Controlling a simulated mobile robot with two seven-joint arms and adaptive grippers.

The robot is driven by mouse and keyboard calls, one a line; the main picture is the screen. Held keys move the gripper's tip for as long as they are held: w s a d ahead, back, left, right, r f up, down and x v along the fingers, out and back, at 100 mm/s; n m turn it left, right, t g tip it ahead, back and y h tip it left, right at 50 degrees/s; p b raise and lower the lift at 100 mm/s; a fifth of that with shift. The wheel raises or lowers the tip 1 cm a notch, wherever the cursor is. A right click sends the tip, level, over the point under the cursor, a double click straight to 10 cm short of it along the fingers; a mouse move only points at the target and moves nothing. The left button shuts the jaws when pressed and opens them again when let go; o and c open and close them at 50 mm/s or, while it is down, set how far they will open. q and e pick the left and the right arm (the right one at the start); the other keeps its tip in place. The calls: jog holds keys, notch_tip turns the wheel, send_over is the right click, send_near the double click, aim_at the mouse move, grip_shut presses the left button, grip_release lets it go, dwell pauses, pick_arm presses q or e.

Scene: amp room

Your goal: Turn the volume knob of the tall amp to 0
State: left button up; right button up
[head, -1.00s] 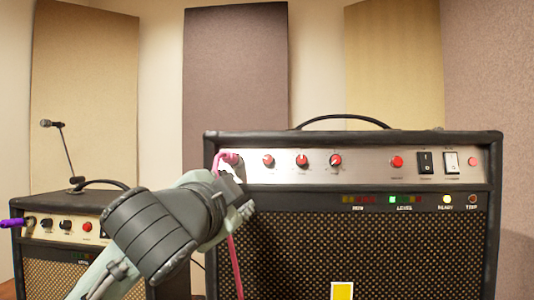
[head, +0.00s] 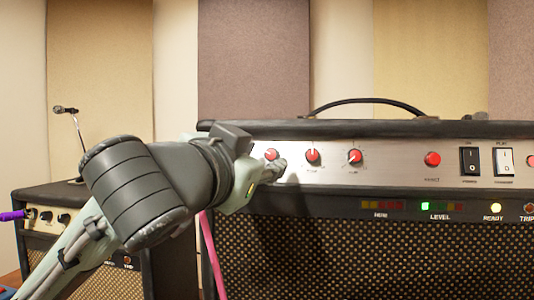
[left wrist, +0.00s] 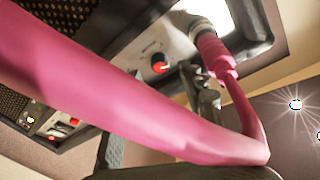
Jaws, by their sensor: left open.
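The tall amp (head: 400,180) fills the right of the head view. Its silver panel has a row of red knobs: a left one (head: 272,154), a middle one (head: 313,155) and a right one (head: 355,156). Their labels are too small to read surely. My left gripper (head: 274,168) is open, its tips at or just in front of the left knob, partly covering it; contact cannot be told. In the left wrist view, a red knob (left wrist: 160,63) sits near the pink cable's plug (left wrist: 216,55), with a gripper finger close by. My right gripper is out of view.
The pink cable (head: 212,255) hangs down the tall amp's front and crosses close before the wrist camera (left wrist: 130,110). A smaller amp (head: 35,195) with a purple plug (head: 12,215) and a microphone (head: 65,109) stand at left.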

aim_at(270, 155)
pick_arm(q)
jog(key=shift+x, duration=1.7)
jog(key=shift+c, duration=0.5)
grip_shut()
